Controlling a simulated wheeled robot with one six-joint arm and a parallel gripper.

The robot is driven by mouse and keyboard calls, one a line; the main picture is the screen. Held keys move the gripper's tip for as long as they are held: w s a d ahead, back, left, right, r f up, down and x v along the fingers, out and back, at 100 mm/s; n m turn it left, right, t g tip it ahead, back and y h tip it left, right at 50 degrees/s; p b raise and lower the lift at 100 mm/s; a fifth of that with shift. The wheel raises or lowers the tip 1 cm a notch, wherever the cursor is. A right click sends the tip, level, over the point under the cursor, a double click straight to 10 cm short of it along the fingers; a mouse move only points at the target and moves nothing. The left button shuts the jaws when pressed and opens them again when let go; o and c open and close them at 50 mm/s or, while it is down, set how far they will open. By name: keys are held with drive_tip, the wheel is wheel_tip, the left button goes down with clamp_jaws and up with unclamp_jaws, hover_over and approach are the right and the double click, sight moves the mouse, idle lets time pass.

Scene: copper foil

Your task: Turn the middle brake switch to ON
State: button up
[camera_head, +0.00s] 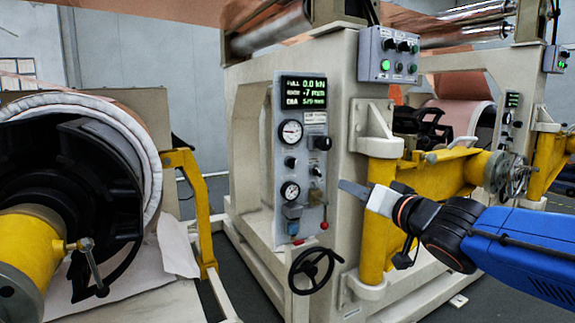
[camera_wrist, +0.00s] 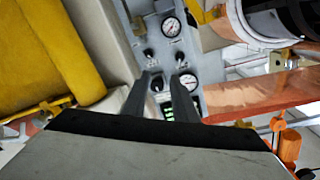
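The grey control panel (camera_head: 302,112) has a green display, two round gauges and black knobs, with no readable brake label. One black knob (camera_head: 290,162) sits between the gauges at left; it also shows in the wrist view (camera_wrist: 180,57). A second knob (camera_head: 316,171) is to its right, also in the wrist view (camera_wrist: 150,54). A larger knob (camera_head: 323,143) sits higher; in the wrist view (camera_wrist: 157,84) it appears between my fingers. My gripper (camera_head: 345,187) is right of the panel's lower part. In the wrist view its fingers (camera_wrist: 161,76) are apart with nothing held. Switch positions are unclear.
A grey button box (camera_head: 389,56) with green lights is mounted higher right. A black handwheel (camera_head: 313,271) sticks out below the panel. A yellow post and arm (camera_head: 378,225) stand close to my gripper. A large foil roll (camera_head: 100,115) is at left.

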drive_tip(key=y, duration=0.2)
approach(292, 163)
drive_tip(key=x, duration=0.7)
drive_tip(key=shift+w+n, duration=0.2)
drive_tip(key=shift+n, duration=0.1)
drive_tip(key=shift+d+f, duration=0.1)
clamp_jaws()
